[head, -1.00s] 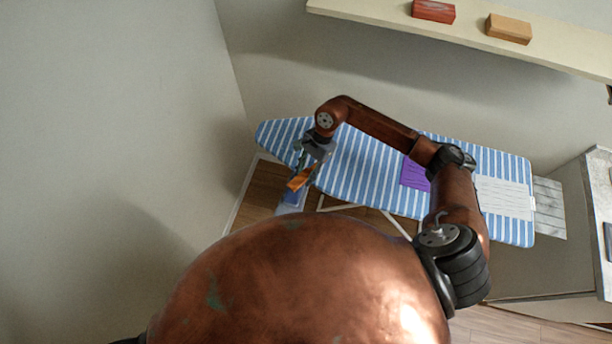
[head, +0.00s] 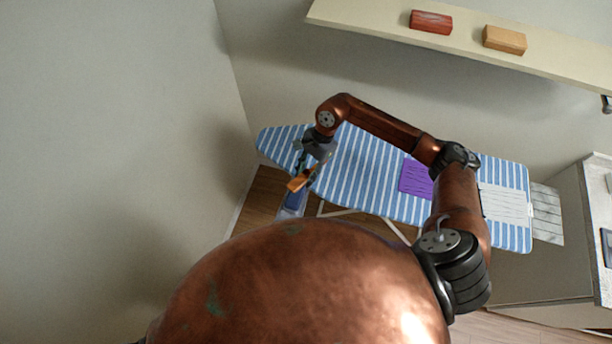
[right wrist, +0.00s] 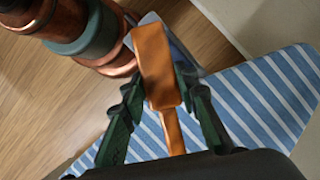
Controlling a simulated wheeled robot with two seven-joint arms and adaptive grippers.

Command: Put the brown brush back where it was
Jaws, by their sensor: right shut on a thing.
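The brown brush (head: 298,184), orange-brown with a block head and thin handle, is held in my right gripper (head: 304,171). In the right wrist view the brush (right wrist: 154,65) lies between the two green fingers of the right gripper (right wrist: 160,88), which are shut on it. Its handle points back toward the palm. The gripper is over the left end of the striped ironing board (head: 370,165), near its front edge. My left gripper is not in view.
A purple folded cloth (head: 415,178) and a white cloth (head: 504,203) lie on the board. A blue object (head: 291,204) is below the brush. A wall shelf (head: 380,32) holds a red block (head: 431,21) and a tan block (head: 504,40). A counter (head: 598,185) stands right.

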